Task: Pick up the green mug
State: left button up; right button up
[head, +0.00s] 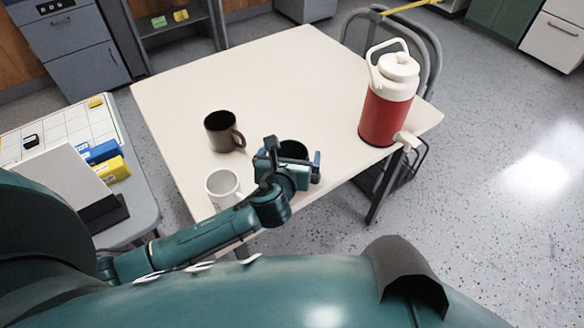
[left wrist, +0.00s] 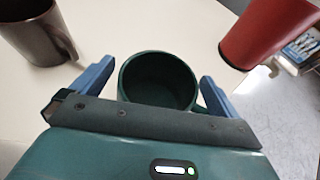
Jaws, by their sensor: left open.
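The green mug (left wrist: 158,72) is dark green and stands upright on the table, its opening facing up in the left wrist view. In the head view only part of the mug (head: 294,149) shows behind my gripper. My left gripper (head: 290,162) is open. In the left wrist view its two blue fingers (left wrist: 155,78) stand on either side of the mug, with a small gap at the sides. The near lower part of the mug is hidden by the gripper body. My right gripper is not in view.
A brown mug (head: 222,133) and a white mug (head: 222,187) stand left of the gripper on the cream table (head: 275,75). A red jug with a white lid (head: 386,105) stands at the right edge. The table's far middle is clear.

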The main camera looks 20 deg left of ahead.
pick_arm(q)
jog(key=shift+c, duration=0.3)
jog(key=c, duration=1.1)
